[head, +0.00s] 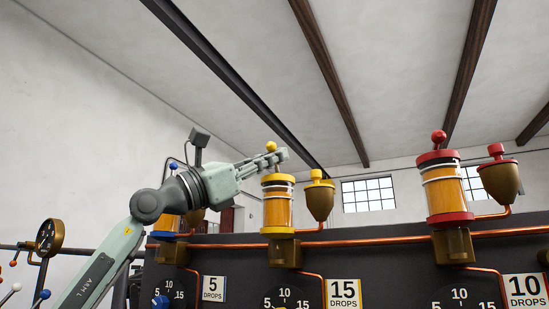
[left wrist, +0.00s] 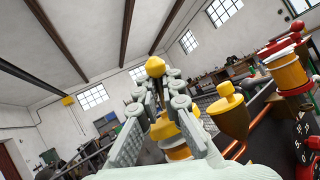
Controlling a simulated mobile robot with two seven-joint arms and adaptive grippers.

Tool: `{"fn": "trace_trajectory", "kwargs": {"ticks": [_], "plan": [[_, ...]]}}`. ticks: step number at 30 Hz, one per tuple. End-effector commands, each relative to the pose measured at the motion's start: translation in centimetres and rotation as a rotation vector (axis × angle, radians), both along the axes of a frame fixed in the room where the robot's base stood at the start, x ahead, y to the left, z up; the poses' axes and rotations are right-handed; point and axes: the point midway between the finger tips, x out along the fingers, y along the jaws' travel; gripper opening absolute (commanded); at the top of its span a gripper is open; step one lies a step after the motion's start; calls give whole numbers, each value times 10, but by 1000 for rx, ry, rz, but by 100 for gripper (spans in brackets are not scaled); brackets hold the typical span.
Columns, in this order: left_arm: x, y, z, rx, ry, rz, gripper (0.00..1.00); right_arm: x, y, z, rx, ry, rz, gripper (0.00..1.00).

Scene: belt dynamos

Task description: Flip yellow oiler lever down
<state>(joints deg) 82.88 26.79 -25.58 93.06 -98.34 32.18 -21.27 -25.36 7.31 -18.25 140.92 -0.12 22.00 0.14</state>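The yellow oiler (head: 278,208) is an amber glass cylinder with a yellow cap and base. Its lever stands upright on top, ending in a yellow ball (head: 271,147). My left gripper (head: 281,155) reaches in from the left at the height of the lever, just above the cap. In the left wrist view the two fingers (left wrist: 157,88) are apart, with the yellow ball (left wrist: 155,66) showing between and just beyond their tips. The lever's stem is partly hidden by the fingers, and I cannot tell whether they touch it. My right gripper is not in view.
A yellow-capped brass cup (head: 320,198) stands right of the oiler. A red oiler (head: 445,190) is farther right, and a blue one (head: 168,226) is partly behind my left arm. A copper pipe (head: 370,239) runs along the dark panel. A gauge (head: 48,236) is at left.

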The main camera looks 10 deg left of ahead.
Motion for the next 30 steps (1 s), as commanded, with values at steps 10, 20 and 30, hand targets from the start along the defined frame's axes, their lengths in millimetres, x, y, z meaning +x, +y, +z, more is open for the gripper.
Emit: {"fn": "trace_trajectory", "kwargs": {"ticks": [10, 20, 30], "plan": [[0, 0, 0, 0, 1, 0, 28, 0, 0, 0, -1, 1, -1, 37], [-3, 8, -5, -1, 2, 1, 28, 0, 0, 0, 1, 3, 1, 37], [-35, 58, -38, 2, 2, 3, 28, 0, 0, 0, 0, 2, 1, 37]]}}
